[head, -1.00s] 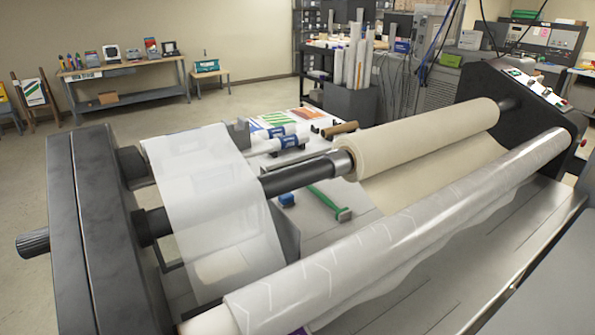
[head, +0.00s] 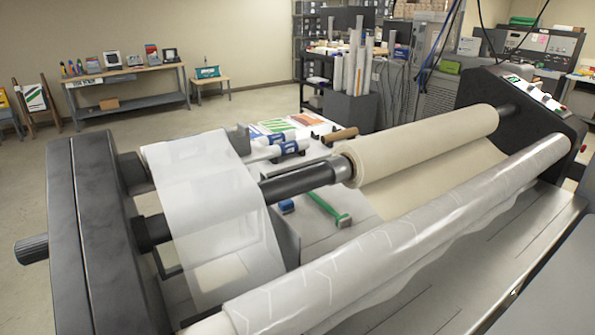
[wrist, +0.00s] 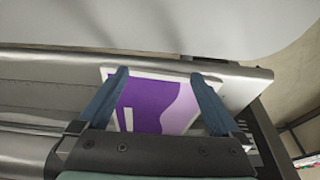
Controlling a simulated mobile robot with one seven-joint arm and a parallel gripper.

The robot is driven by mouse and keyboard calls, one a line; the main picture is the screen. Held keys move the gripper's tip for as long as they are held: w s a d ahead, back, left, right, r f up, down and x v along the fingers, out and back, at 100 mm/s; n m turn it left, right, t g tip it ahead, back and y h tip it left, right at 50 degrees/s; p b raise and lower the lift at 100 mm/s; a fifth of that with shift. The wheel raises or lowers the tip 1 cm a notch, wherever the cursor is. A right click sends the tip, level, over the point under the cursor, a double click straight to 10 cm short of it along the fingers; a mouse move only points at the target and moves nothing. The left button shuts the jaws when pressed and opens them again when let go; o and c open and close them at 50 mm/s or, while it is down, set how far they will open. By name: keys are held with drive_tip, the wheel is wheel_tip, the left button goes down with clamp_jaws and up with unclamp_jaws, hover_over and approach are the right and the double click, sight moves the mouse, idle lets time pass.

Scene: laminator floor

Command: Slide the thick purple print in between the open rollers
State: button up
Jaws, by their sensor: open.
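The purple print (wrist: 146,104), with a lighter violet part and a white border, shows in the wrist view. Its far edge lies close to a long silver bar or roller (wrist: 60,68); I cannot tell whether it is between rollers. My gripper (wrist: 159,75) is open, its two blue fingers apart over the left and right sides of the print. I cannot tell whether they touch it. The near part of the print is hidden by my gripper body. In the head view neither print nor gripper shows. There, the laminator has a film-wrapped front roll (head: 400,243) and a beige roll (head: 430,145).
White film (head: 215,205) hangs from the bar at left, beside the dark end housing (head: 95,220). A green-handled tool (head: 325,208) and a blue block (head: 286,207) lie behind the front roll. Open floor (head: 240,110) lies at the back left.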

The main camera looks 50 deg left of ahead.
drive_tip(key=shift+f+b, duration=0.85)
drive_tip(key=shift+f, duration=0.5)
drive_tip(key=shift+d, duration=0.25)
idle(0.8)
drive_tip(key=shift+w, duration=0.15)
drive_tip(key=shift+w+b, duration=0.35)
drive_tip(key=shift+w, duration=0.6)
drive_tip(key=shift+w+a, duration=0.1)
drive_tip(key=shift+a, duration=1.15)
drive_tip(key=shift+d, duration=0.25)
drive_tip(key=shift+s+p, duration=0.2)
drive_tip(key=shift+p, duration=0.15)
drive_tip(key=shift+s+a+p, duration=0.1)
drive_tip(key=shift+s+p, duration=0.2)
drive_tip(key=shift+s, duration=0.15)
